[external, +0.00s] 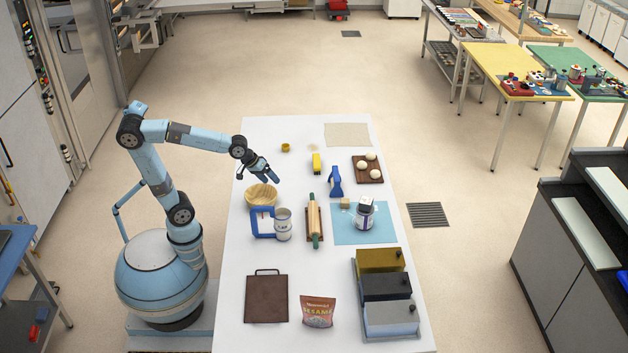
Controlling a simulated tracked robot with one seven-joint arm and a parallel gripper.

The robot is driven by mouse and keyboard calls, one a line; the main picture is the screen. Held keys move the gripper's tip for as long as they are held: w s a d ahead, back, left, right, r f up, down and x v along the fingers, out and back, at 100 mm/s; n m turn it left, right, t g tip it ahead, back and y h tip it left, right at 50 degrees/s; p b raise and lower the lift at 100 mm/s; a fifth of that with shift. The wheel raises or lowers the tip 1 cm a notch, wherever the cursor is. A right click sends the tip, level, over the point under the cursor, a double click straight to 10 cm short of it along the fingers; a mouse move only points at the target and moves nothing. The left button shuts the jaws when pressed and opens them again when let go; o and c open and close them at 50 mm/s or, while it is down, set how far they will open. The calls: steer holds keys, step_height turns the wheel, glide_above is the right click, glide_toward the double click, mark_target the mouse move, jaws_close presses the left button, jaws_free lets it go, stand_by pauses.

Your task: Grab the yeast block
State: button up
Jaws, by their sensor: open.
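A small tan block (345,203), which looks like the yeast block, sits at the upper left of the light blue mat (345,236), beside a white and purple jar. My gripper (270,178) is open and empty. It hangs over the left part of the white table (245,330), just above the wooden bowl in the picture. The tan block is to the right of my gripper and lower in the picture, well apart from it.
Between gripper and block stand a rolling pin (314,222) and a blue tool (335,182). The wooden bowl (261,194), a yellow item (316,163), the jar (364,214) and a board with dough balls (367,169) are nearby. Lidded boxes (386,288) stand at the front right.

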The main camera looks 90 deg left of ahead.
steer(key=w+a+f+n+t+h, duration=0.1)
steer(key=w+a+f+n, duration=0.1)
steer(key=w+n, duration=0.55)
steer(key=w+a+f+n+t+h, duration=0.1)
steer(key=w+a+n+t, duration=0.3)
steer(key=w, duration=0.7)
steer(key=w+a+r+n+t, duration=0.1)
steer(key=w+a+r+n, duration=0.1)
steer(key=w+a+n, duration=0.3)
steer(key=w+a+r+n+t, duration=0.1)
steer(key=w+a+r+n, duration=0.15)
steer(key=a+n, duration=0.45)
glide_toward(345, 201)
steer(key=shift+s+r+n+g, duration=0.35)
steer(key=shift+s+r, duration=0.2)
steer(key=shift+r, duration=0.1)
steer(key=shift+w+f, duration=0.1)
steer(key=shift+f, duration=0.1)
steer(key=x, duration=0.8)
steer(key=shift+a+r, duration=0.1)
steer(key=shift+a+f+x, duration=0.1)
steer(key=shift+a+x, duration=0.05)
steer(key=shift+x, duration=0.8)
steer(key=shift+a+f+x, duration=0.1)
steer(key=shift+x, duration=0.8)
steer(key=shift+a+f+x, duration=0.1)
steer(key=shift+a+x, duration=0.05)
steer(key=shift+x, duration=0.8)
steer(key=shift+d, duration=0.1)
